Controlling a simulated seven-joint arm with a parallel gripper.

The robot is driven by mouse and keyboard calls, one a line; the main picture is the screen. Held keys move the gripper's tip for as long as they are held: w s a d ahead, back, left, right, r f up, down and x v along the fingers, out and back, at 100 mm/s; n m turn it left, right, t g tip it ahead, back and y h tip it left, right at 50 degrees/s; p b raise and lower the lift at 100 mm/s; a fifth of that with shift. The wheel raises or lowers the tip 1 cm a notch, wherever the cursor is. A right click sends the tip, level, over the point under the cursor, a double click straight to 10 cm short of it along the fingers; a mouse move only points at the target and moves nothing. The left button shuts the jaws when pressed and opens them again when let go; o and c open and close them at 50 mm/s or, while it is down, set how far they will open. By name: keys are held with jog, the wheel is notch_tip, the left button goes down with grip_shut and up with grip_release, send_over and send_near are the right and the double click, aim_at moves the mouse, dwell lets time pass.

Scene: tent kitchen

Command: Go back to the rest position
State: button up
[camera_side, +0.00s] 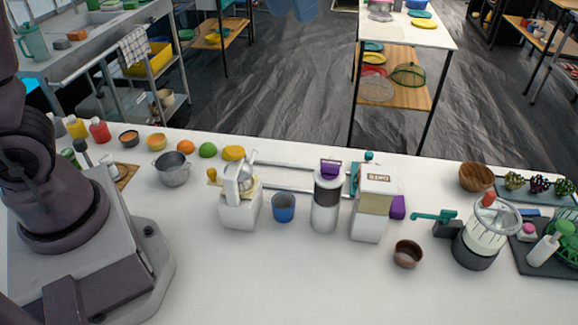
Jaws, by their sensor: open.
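The white table (330,280) spreads out in front of the base.
A row across the table holds a white juicer (240,208), a blue cup (284,208), a white canister (326,205), a white box-shaped dispenser (373,208) and a blender-like machine (483,238). A small brown bowl (408,254) stands in front. The front middle is clear.

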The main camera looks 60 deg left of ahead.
jog(key=s+a+f+m+t, duration=0.1)
jog(key=s+f+t, duration=0.1)
jog(key=s, duration=1.8)
jog(key=shift+f, duration=0.55)
jog(key=shift+s, duration=0.1)
jog(key=shift+c, duration=0.2)
